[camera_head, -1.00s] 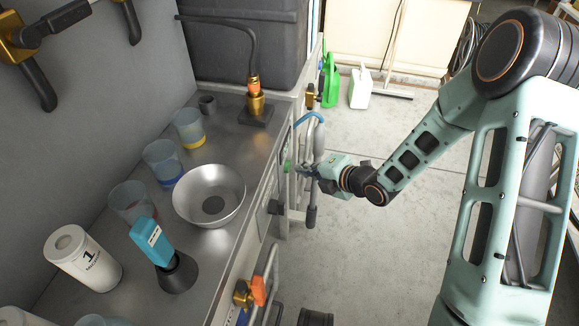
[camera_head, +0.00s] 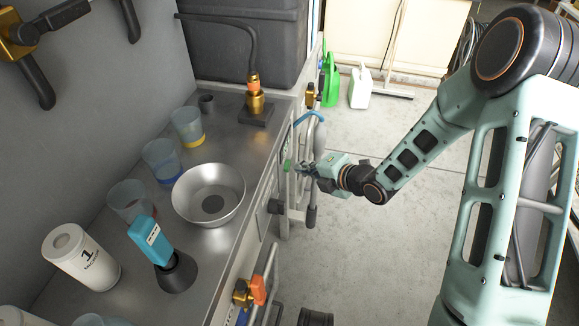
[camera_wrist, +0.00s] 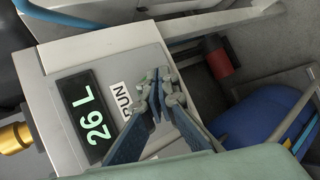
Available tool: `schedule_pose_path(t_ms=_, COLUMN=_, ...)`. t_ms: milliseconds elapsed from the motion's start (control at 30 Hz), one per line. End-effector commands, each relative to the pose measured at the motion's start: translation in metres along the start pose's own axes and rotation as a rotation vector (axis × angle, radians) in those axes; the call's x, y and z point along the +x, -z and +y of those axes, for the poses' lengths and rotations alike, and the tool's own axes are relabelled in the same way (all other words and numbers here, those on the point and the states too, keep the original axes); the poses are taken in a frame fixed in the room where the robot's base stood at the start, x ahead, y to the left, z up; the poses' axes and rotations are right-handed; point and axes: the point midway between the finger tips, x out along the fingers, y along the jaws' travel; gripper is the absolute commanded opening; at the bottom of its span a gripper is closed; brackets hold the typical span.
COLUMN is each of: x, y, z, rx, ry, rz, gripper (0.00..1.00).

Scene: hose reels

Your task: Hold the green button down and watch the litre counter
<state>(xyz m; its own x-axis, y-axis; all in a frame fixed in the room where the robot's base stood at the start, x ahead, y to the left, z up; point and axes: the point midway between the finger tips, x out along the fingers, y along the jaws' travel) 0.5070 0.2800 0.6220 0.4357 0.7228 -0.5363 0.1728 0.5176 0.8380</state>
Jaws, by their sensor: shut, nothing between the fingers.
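The green button (camera_head: 287,166) shows in the head view as a small patch on the front of the bench. The fingertips of my gripper (camera_head: 306,169) are right beside it, pointing at it. In the wrist view my gripper (camera_wrist: 157,92) is shut and empty, its tips at the panel by the RUN label (camera_wrist: 121,101). The tips hide most of the button there, so I cannot tell whether they touch it or press it in. The litre counter (camera_wrist: 88,116) is a dark display with lit green digits, turned sideways, and reads 26 L.
A metal bowl (camera_head: 208,196), several beakers and a blue-handled tool (camera_head: 151,240) stand on the steel bench top. A brass fitting with a black spout (camera_head: 255,104) stands at its far end. A green can (camera_head: 329,82) and a white can (camera_head: 360,88) stand on the floor.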

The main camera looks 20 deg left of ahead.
Motion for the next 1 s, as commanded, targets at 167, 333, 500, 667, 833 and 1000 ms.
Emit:
schedule_pose_path(t_ms=167, x=0.0038, y=0.0030, z=0.0018, rx=-0.001, ry=0.000, rz=0.001, gripper=0.00)
schedule_pose_path(t_ms=333, x=0.0033, y=0.0028, z=0.0023, rx=0.000, ry=0.000, rz=0.001, gripper=0.00)
schedule_pose_path(t_ms=500, x=0.0036, y=0.0028, z=0.0023, rx=0.000, ry=0.000, rz=0.000, gripper=0.00)
schedule_pose_path(t_ms=667, x=0.0048, y=0.0036, z=0.0029, rx=-0.001, ry=0.000, rz=0.000, gripper=0.00)
schedule_pose_path(t_ms=833, x=0.0063, y=0.0045, z=0.0039, rx=-0.001, ry=0.000, rz=0.000, gripper=0.00)
schedule_pose_path(t_ms=1000, x=0.0078, y=0.0054, z=0.0049, rx=-0.001, ry=0.000, rz=0.000, gripper=0.00)
